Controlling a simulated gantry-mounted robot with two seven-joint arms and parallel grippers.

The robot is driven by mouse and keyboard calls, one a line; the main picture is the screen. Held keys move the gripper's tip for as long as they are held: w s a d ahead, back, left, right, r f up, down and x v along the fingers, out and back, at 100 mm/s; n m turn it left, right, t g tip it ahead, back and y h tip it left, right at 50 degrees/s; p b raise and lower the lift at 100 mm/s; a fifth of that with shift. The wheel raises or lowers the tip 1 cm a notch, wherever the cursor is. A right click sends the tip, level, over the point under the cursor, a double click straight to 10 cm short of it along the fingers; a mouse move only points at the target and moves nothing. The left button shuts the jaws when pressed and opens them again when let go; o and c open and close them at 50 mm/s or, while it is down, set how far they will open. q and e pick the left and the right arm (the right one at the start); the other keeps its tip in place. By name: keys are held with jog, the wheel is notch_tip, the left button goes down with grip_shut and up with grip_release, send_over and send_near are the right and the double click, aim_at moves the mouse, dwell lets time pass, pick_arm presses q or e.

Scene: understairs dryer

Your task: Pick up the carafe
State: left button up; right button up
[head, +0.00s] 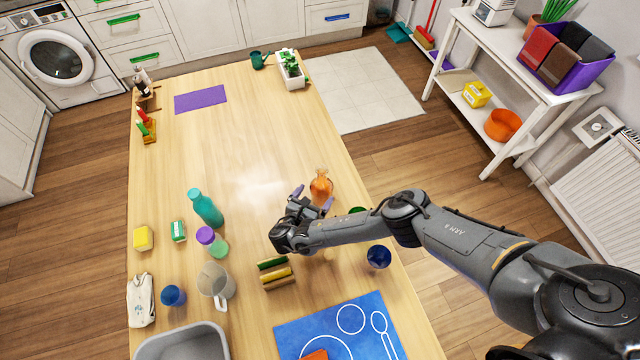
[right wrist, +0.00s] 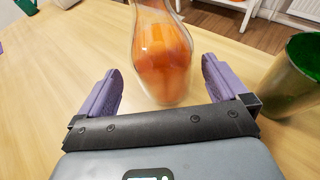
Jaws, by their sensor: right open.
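The carafe (head: 321,187) is clear glass with orange contents and stands upright on the wooden table, right of the middle in the head view. It also shows in the right wrist view (right wrist: 162,55), its base just ahead of and between the finger tips. My right gripper (head: 312,196) is open, with its purple-padded fingers (right wrist: 162,78) on either side of the carafe's lower body, and a gap shows on both sides. My left gripper is not in view.
A green cup (right wrist: 291,75) stands close to the right of my right gripper. The table (head: 230,140) is clear beyond the carafe.

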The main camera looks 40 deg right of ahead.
aim_at(322, 188)
jog(key=shift+d+f, duration=0.15)
jog(key=shift+d, duration=0.4)
jog(key=shift+x, duration=2.25)
jog(key=shift+c, duration=0.2)
jog(key=c, duration=0.5)
jog(key=shift+w+r, duration=0.1)
jog(key=shift+r, duration=0.1)
jog(key=c, duration=0.9)
jog(key=shift+r, duration=0.1)
jog(key=shift+r, duration=0.1)
